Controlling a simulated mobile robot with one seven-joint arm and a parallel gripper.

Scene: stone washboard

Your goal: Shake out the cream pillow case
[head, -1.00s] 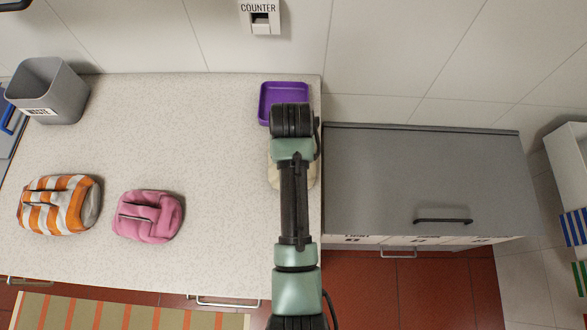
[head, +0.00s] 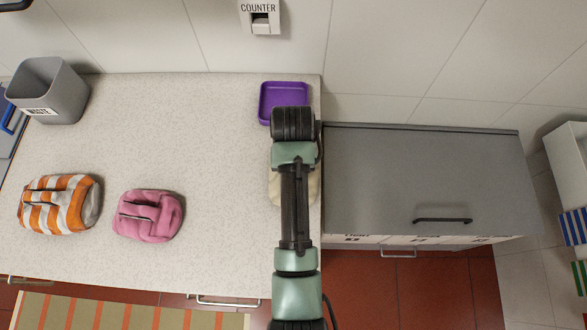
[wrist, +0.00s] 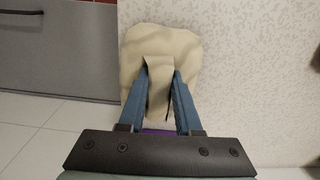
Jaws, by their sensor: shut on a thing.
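The cream pillow case (wrist: 190,48) is a rounded, soft bundle in the wrist view. A fold of it stands up between the two blue fingers of my gripper (wrist: 160,76), which is shut on it. In the head view my arm covers most of the cream pillow case (head: 314,188), and only its edges show, near the right end of the counter. My gripper is hidden under the arm there. I cannot tell whether the case touches the counter.
A purple tray (head: 284,88) lies just behind my arm. A pink bundle (head: 148,215) and an orange-and-white striped bundle (head: 58,204) lie to the left. A grey waste bin (head: 48,92) stands back left. A grey cabinet (head: 425,180) adjoins the speckled counter (head: 215,140).

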